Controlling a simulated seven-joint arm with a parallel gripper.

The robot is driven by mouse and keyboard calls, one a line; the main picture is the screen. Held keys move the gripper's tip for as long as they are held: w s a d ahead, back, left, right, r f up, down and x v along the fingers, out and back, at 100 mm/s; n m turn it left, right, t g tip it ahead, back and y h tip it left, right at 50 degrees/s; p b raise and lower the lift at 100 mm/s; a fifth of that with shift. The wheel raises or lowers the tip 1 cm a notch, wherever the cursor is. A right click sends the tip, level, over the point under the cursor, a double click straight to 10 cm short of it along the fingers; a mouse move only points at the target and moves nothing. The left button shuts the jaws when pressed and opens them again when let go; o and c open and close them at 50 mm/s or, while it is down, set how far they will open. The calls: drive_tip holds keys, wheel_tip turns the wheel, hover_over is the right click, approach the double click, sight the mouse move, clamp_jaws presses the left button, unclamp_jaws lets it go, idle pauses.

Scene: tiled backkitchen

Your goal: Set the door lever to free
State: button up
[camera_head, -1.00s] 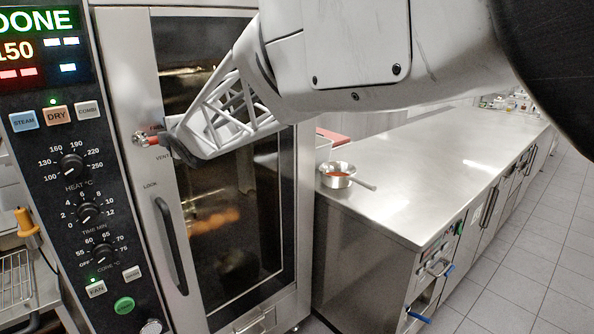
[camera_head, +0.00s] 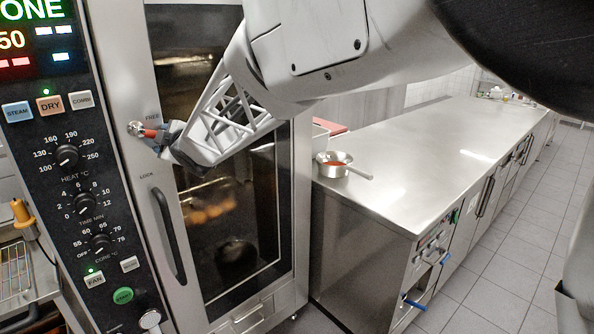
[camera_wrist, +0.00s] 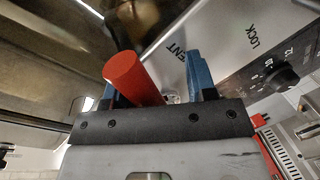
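The door lever, a red handle (camera_head: 151,133) on a metal pivot, is on the oven door's frame. It points right from the pivot, with FREE printed above, LOCK below and VENT showing in the wrist view. My gripper (camera_head: 160,140) is at the lever's outer end and covers part of it in the head view. In the wrist view the red handle (camera_wrist: 127,75) stands between the two blue fingers of my gripper (camera_wrist: 155,88). The fingers are apart, with a gap between the handle and the right finger. Contact with the left finger cannot be told.
The oven door (camera_head: 235,190) is shut, with a long dark handle (camera_head: 168,235) below the lever. The control panel (camera_head: 75,180) is at the left. A steel counter (camera_head: 430,155) with a small pan (camera_head: 331,168) stands to the right.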

sight(140, 157)
drive_tip(key=f+m, duration=0.1)
drive_tip(key=s+a+f+m, duration=0.1)
drive_tip(key=m, duration=0.1)
drive_tip(key=s+a+m+y, duration=0.1)
drive_tip(key=shift+f+m+g, duration=0.3)
drive_tip(key=shift+f, duration=0.1)
drive_tip(key=shift+s+a+f+m+y, duration=0.15)
drive_tip(key=shift+s+a+f+m, duration=0.1)
drive_tip(key=shift+m, duration=0.35)
drive_tip(key=shift+s+a+f+m+y, duration=0.15)
drive_tip(key=shift+s+a+m, duration=0.1)
drive_tip(key=shift+m, duration=0.35)
drive_tip(key=shift+s+a+m+y, duration=0.3)
drive_tip(key=shift+s+a+m, duration=0.15)
drive_tip(key=shift+m, duration=0.55)
drive_tip(key=shift+s+a+m, duration=0.25)
drive_tip(key=shift+m, duration=0.25)
drive_tip(key=shift+s+d+r, duration=0.1)
drive_tip(key=shift+s+d, duration=0.05)
drive_tip(key=shift+v, duration=1.05)
drive_tip(key=s+d+f+m+t+h, duration=0.1)
drive_tip(key=d+m+h, duration=0.4)
drive_tip(key=d, duration=2.5)
drive_tip(key=shift+s+d+f+m+t+h, duration=0.3)
drive_tip(key=shift+s+h, duration=0.25)
drive_tip(key=shift+h, duration=1.45)
